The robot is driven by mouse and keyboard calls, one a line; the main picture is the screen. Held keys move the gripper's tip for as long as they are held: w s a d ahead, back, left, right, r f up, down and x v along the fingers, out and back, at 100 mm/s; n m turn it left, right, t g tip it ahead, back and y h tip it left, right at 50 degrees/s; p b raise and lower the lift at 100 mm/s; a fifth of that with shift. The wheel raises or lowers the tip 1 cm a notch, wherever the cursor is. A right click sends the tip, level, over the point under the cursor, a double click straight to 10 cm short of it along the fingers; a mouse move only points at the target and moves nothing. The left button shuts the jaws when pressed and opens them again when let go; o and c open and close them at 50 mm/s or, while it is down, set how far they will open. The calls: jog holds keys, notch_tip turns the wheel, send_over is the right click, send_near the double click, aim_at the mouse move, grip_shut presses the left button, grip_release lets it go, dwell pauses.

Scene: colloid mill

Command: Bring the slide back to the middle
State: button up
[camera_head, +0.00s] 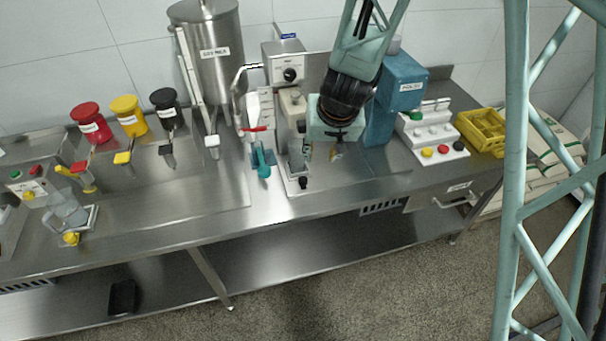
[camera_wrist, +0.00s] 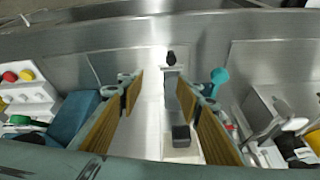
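A narrow metal slide (camera_head: 297,171) lies on the steel bench at the foot of the central machine, with a black knob (camera_head: 303,182) at its front end. In the wrist view the pale slide track (camera_wrist: 149,100) runs between my fingers, with the black knob (camera_wrist: 171,57) at its far end and a dark block (camera_wrist: 181,136) nearer. Which part of it moves, I cannot tell. My gripper (camera_head: 322,153) hangs over the machine, just right of the slide. In the wrist view my gripper (camera_wrist: 161,83) is open, with tan pads apart and nothing held.
A blue column (camera_head: 385,115) stands close right, with a white button box (camera_head: 432,138) and a yellow crate (camera_head: 483,132) beyond. A steel tank (camera_head: 217,65) is behind left. Bare bench lies in front.

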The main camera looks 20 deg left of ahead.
jog(key=a+f+p, duration=0.3)
jog(key=a+f, duration=0.2)
jog(key=f, duration=0.1)
jog(key=shift+n+h+p, duration=0.3)
jog(key=shift+n+p, duration=0.1)
jog(key=shift+w+f, duration=0.1)
jog(key=shift+f, duration=0.1)
jog(key=b, duration=0.2)
send_near(303, 179)
jog(key=shift+f, duration=0.75)
jog(key=shift+w+x, duration=0.1)
jog(key=shift+x, duration=1.7)
jog(key=shift+w+x, duration=0.15)
jog(key=shift+x, duration=1.65)
jog(key=shift+a, duration=0.1)
grip_shut()
